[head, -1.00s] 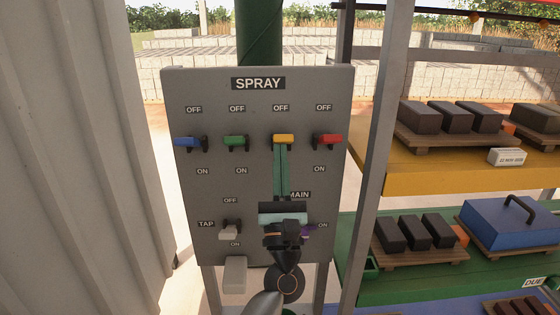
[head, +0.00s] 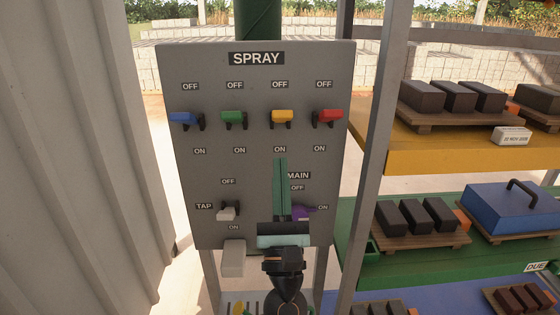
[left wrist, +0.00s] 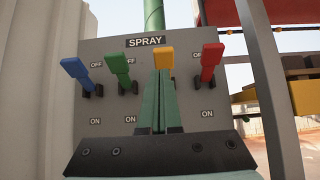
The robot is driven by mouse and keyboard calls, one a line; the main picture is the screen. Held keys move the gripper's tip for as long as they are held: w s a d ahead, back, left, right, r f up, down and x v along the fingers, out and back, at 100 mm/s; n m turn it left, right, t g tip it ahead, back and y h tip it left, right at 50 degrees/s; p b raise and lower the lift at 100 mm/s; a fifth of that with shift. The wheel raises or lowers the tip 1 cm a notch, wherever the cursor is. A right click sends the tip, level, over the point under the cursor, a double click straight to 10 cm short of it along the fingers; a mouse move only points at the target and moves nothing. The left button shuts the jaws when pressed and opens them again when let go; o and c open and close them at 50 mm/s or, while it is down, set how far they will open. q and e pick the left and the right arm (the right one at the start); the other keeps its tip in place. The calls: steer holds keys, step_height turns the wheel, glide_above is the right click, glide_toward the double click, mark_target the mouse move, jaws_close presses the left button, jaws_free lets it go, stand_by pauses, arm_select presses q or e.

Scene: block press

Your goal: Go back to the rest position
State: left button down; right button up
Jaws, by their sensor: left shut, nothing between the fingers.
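My left gripper (head: 281,160) is in front of the grey SPRAY panel (head: 185,180), its two green fingers shut together and empty. Its tips are below the yellow lever (head: 282,117), with a gap between in the head view. The blue lever (head: 184,118), green lever (head: 233,117) and red lever (head: 329,116) stand in the same row. In the left wrist view, the fingers (left wrist: 160,78) overlap the lower part of the yellow lever (left wrist: 163,60), and the lever handles point upward. My right gripper is not in view.
The white TAP lever (head: 227,213) and the partly hidden purple MAIN lever (head: 302,213) are low on the panel. A corrugated wall (head: 80,160) stands left. A shelf post (head: 377,160) and shelves with dark blocks (head: 454,96) stand right.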

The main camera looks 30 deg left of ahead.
arm_select(q)
steer(key=shift+f, duration=0.1)
stand_by(0.4)
steer(key=s+d+f+m+g+h+p, duration=0.1)
steer(key=d+f+m+h, duration=0.3)
steer(key=f+m+h, duration=0.8)
steer(key=d+f+m+g+h+p, duration=0.15)
steer(key=d+f+m+h, duration=0.45)
steer(key=m, duration=1)
steer(key=s+a+f+m+g+y, duration=0.1)
steer(key=s+a+f+m+g, duration=0.1)
steer(key=s+f+m+g, duration=0.3)
steer(key=s+a+f+m+g+y, duration=0.1)
steer(key=s+f+m+g, duration=0.5)
steer(key=s+f+m, duration=0.5)
step_height(320, 180, down, 9)
steer(key=shift+s+a+f+p, duration=0.1)
steer(key=shift+s+a+p, duration=0.3)
steer(key=shift+s, duration=0.2)
steer(key=shift+d, duration=0.1)
